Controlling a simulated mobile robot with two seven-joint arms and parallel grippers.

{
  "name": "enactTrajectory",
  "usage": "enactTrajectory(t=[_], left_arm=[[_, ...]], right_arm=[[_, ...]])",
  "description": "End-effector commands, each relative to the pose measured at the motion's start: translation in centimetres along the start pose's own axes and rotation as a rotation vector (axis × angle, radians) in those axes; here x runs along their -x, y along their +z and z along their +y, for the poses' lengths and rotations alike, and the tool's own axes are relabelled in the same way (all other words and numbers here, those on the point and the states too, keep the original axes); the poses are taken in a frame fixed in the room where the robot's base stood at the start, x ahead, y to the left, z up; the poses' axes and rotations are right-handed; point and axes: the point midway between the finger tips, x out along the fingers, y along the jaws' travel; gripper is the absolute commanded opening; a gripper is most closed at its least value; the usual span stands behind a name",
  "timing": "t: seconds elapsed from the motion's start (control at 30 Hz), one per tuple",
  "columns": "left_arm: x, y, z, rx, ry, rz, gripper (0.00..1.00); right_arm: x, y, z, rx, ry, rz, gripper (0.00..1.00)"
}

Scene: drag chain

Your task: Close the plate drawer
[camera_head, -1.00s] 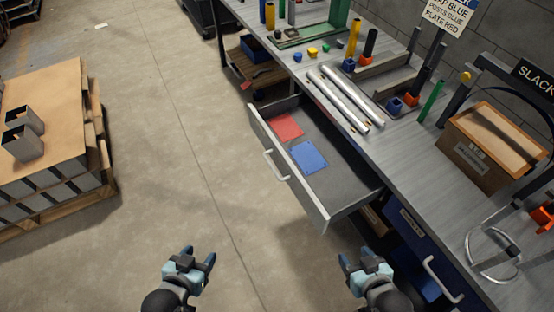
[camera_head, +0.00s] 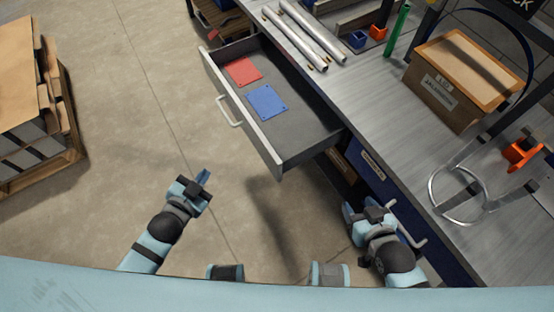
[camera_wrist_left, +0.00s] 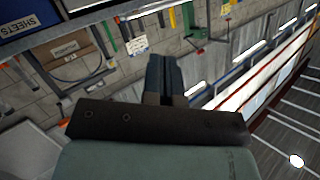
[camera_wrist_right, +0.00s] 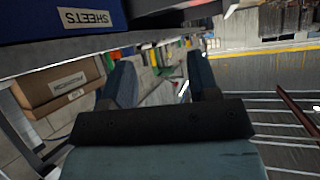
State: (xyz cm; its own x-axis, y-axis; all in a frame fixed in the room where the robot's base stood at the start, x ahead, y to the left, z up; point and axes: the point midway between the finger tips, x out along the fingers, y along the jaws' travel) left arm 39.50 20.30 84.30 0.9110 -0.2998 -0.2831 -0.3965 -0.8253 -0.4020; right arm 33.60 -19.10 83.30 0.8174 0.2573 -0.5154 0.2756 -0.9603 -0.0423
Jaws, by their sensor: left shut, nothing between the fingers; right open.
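The plate drawer (camera_head: 290,152) is pulled out from under the grey workbench. A red plate (camera_head: 242,71) and a blue plate (camera_head: 266,102) lie flat inside it. Its front panel carries a pale bar handle (camera_head: 228,112). My left gripper (camera_head: 203,180) is shut and empty over the floor, below the drawer front and apart from it; its closed fingers show in the left wrist view (camera_wrist_left: 163,75). My right gripper (camera_head: 366,208) is open and empty, right of the drawer near the bench's lower blue drawer; its spread fingers show in the right wrist view (camera_wrist_right: 160,85).
The workbench (camera_head: 395,130) holds metal tubes (camera_head: 303,35), a cardboard box (camera_head: 462,78) and a metal ring (camera_head: 458,195). A blue drawer (camera_head: 375,180) with a handle sits under the bench. A pallet of boxes (camera_head: 30,110) stands at the left. The floor between is clear.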

Motion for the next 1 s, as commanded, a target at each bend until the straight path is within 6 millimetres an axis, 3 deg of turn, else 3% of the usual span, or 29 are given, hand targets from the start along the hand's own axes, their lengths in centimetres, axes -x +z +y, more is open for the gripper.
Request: enactTrajectory(t=[0.03,0.3,0.6,0.77,1.0], left_arm=[[-2.0,2.6,0.5,-0.101,-0.001,0.063,0.0],[-7.5,6.3,1.1,-0.639,0.024,0.41,0.0],[-10.4,10.8,2.5,-1.098,0.105,0.689,0.0],[-10.7,11.4,2.7,-1.183,0.128,0.741,0.0],[-12.7,10.1,3.8,-1.19,0.128,0.746,0.0]], right_arm=[[-1.8,2.5,-0.1,-0.003,-0.005,0.011,0.55],[-5.4,6.8,-0.5,-0.021,-0.028,0.056,0.55],[-7.7,9.8,-1.0,-0.037,-0.05,0.093,0.55],[-7.8,10.0,-1.1,-0.04,-0.055,0.1,0.55],[-7.7,9.4,-1.2,-0.041,-0.06,0.12,0.55]])
